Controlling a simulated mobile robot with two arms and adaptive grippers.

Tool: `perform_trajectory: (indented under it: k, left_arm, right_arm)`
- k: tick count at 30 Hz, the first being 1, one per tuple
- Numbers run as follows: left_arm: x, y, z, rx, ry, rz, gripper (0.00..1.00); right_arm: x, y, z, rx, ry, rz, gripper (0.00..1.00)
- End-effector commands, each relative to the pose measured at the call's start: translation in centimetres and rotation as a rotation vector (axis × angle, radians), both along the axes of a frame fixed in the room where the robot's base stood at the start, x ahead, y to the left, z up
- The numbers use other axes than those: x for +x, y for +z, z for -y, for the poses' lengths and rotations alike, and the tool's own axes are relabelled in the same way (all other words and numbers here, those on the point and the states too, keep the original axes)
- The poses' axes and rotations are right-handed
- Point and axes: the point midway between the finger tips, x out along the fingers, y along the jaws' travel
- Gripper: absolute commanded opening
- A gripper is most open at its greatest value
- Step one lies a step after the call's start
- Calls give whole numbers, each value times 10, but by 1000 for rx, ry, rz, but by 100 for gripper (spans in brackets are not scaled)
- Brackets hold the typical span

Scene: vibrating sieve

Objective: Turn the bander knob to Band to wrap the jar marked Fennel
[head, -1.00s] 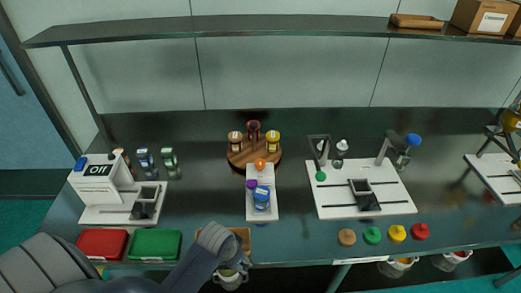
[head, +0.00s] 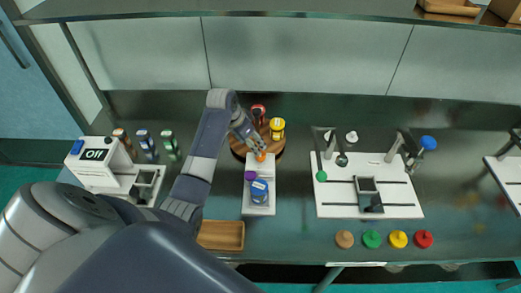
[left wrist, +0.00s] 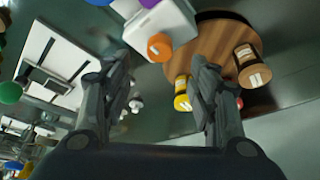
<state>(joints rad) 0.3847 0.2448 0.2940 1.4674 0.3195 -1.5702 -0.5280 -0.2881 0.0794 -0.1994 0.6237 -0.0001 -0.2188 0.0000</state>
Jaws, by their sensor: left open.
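A narrow white unit (head: 252,206) stands mid-bench, carrying an orange knob (head: 260,156), a purple knob (head: 250,175) and a blue-lidded jar (head: 260,190). Which jar is marked Fennel cannot be read. My left gripper (head: 257,148) is above the far end of this unit, close to the orange knob. In the left wrist view the gripper (left wrist: 163,68) is open and empty, with the orange knob (left wrist: 160,47) seen between and beyond its fingertips. It does not appear to touch the knob. My right gripper is not in view.
A round wooden stand (left wrist: 215,42) behind the unit holds a yellow-lidded jar (head: 277,128), a dark red jar (head: 258,115) and a brown jar (left wrist: 250,65). A white machine (head: 100,158) is left. A white board (head: 335,190) with fixtures is right. A wooden tray (head: 222,236) lies in front.

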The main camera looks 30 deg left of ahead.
Motion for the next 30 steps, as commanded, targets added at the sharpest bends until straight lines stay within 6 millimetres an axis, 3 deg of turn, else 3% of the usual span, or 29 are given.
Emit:
perform_trajectory:
  k: [4, 8, 19, 30]
  left_arm:
    - [9, -22, 4, -3, -1, -3, 54]
    - [17, -43, 6, -2, -1, -4, 54]
    - [32, -80, 8, 1, 0, -1, 54]
    - [34, -85, 9, 2, 0, 1, 54]
  right_arm:
    - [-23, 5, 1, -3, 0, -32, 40]
    - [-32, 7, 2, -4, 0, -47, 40]
    - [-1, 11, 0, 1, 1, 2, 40]
    - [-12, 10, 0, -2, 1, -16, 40]
